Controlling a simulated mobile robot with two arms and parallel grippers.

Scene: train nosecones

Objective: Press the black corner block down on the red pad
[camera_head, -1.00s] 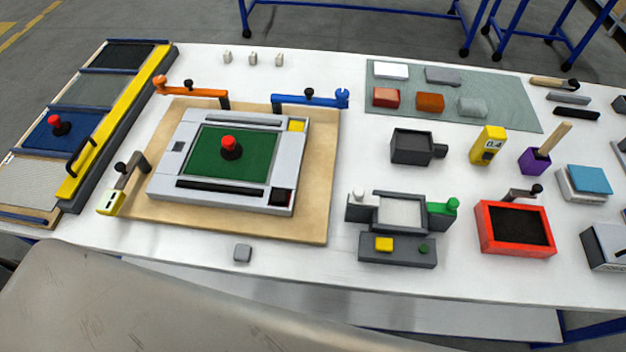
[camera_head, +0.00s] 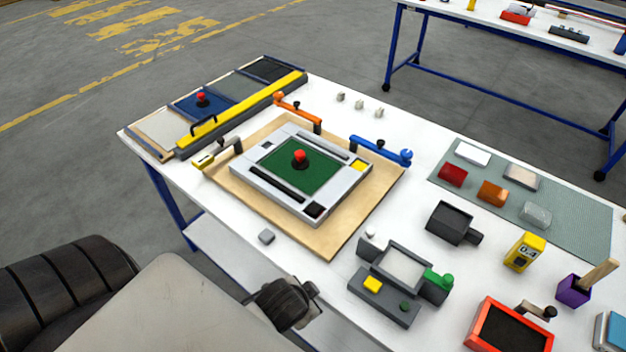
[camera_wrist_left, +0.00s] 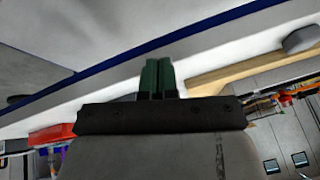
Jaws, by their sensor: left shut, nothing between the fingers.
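The black corner block (camera_head: 315,210) sits in the near corner of the light grey frame (camera_head: 262,192), around a green panel with a red-topped knob. The red pad (camera_head: 486,314) is a red-rimmed tray with a dark inside, at the lower right of the table. My left gripper (camera_wrist_left: 158,62) shows in the left wrist view as two dark green fingers together, shut and empty. The table edge shows beyond them; neither block nor pad can be made out clearly there. My right gripper is not in view.
The grey frame lies on a tan board (camera_head: 330,240) with orange, blue and grey-yellow arms around it. A dark grey fixture (camera_head: 385,305) with a green knob stands between board and red pad. A small grey block (camera_head: 266,237) lies near the front edge.

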